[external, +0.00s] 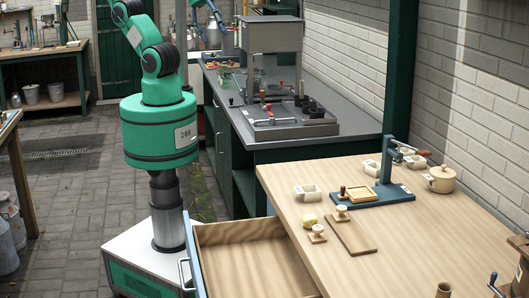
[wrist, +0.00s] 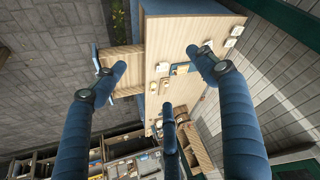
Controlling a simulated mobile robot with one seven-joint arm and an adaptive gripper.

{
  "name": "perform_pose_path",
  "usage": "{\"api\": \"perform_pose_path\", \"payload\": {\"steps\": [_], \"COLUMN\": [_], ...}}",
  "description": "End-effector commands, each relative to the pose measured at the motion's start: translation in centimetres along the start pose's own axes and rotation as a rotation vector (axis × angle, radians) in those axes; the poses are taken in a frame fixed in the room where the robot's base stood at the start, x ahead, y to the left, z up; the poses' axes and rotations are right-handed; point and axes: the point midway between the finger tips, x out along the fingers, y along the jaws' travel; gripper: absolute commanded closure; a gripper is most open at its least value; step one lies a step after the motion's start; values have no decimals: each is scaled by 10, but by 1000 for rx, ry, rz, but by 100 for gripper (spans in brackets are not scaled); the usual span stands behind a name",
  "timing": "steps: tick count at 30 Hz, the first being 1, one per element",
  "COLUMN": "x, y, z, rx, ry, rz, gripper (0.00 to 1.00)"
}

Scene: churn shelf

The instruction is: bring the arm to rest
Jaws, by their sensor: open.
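A drawer (external: 247,232), pulled out and empty, projects from the table (external: 440,225) beside my base. On the table stand a blue press (external: 388,170), a lidded pot (external: 441,180), small pale boxes and a wooden board (external: 350,236). A grey counter (external: 350,112) stands behind.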

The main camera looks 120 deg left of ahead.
Motion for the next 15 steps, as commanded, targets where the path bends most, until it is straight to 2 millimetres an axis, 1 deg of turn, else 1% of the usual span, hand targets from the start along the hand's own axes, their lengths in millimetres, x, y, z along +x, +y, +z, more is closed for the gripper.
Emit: {"api": "perform_pose_path", "payload": {"steps": [8, 11, 15], "x": [1, 5, 18], "y": [0, 0, 0], "z": [0, 2, 9], "rx": [-2, -2, -2], "ry": [0, 0, 0], "rz": [0, 0, 0], "gripper": [28, 28, 28]}}
